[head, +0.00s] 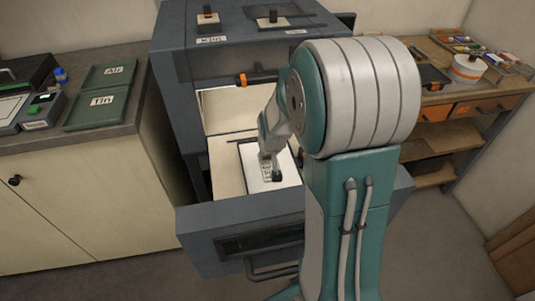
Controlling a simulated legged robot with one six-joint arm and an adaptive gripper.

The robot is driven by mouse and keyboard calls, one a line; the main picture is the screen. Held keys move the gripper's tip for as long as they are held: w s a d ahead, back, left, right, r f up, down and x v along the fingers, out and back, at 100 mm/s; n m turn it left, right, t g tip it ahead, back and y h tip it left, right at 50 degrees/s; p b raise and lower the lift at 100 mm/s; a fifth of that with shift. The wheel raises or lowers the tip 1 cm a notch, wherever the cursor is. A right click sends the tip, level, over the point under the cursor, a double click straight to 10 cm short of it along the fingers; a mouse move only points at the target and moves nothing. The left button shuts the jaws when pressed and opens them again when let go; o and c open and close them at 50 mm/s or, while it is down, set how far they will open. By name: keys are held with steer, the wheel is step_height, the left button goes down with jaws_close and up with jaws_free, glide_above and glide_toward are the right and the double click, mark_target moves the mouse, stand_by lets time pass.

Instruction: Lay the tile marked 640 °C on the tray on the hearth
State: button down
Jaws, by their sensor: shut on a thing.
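My gripper (277,176) reaches down over the white tray (256,181) with a dark edge, which lies on the pale hearth (226,165) of the open kiln drawer. It is shut on a small tile, but the arm and fingers largely hide it and no 640 °C mark can be read. Small pale marked shapes show beside the fingers on the tray. I cannot tell whether the held tile touches the tray.
The kiln (222,62) stands behind the pulled-out drawer (238,232). Green trays marked Air (110,72) and Tin (97,110) lie on the left counter. A wooden bench (430,98) with paints stands at right.

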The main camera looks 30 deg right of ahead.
stand_by(0.3)
steer(key=shift+c, duration=2.1)
jaws_free()
steer(key=shift+r, duration=3.5)
steer(key=shift+a, duration=0.1)
steer(key=s+a+r+n, duration=0.1)
steer(key=s+a+r, duration=0.3)
steer(key=s, duration=0.2)
steer(key=s+a+r+n+y, duration=0.1)
steer(key=s+a+r, duration=0.2)
steer(key=s, duration=0.4)
steer(key=s+a+r+n+t, duration=0.1)
steer(key=s+a+r, duration=0.3)
steer(key=s+a, duration=0.2)
steer(key=shift+s+r, duration=0.3)
steer(key=shift+s, duration=0.4)
steer(key=shift+s+a, duration=0.1)
steer(key=shift+s, duration=0.3)
